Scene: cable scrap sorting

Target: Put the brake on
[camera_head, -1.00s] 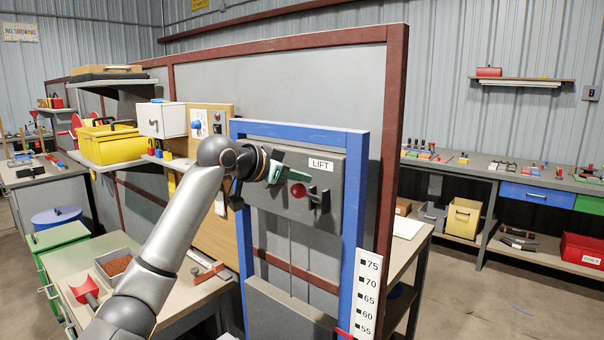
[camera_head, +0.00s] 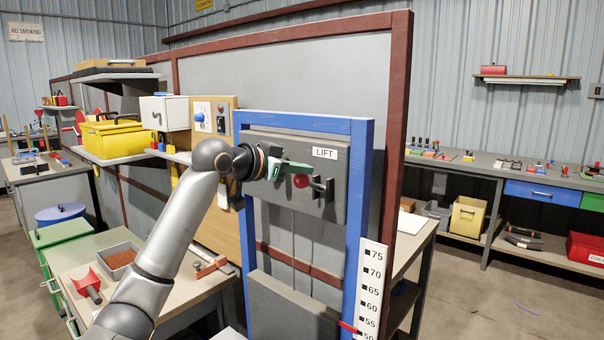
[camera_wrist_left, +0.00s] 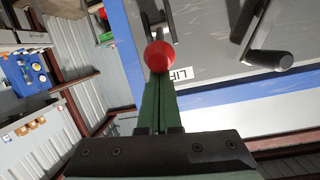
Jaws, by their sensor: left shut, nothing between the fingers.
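The lift panel (camera_head: 335,205) is a grey plate with a LIFT label (camera_head: 325,153) in a blue frame (camera_head: 357,215). A lever with a round red knob (camera_head: 301,181) sticks out of it, with a black crank handle (camera_head: 322,188) to its right. In the left wrist view the red knob (camera_wrist_left: 160,57) is right at the fingertips and the crank (camera_wrist_left: 268,60) is off to the right. My left gripper (camera_head: 310,168) has its green fingers together and empty, beside the knob. I cannot tell whether they touch it. My right gripper is out of view.
A scale board (camera_head: 371,290) with a red pointer (camera_head: 349,327) stands at the frame's lower right. A workbench (camera_head: 190,295) with a scrap tray (camera_head: 118,258) lies left of the frame. A yellow box (camera_head: 115,140) sits on a shelf beyond my arm.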

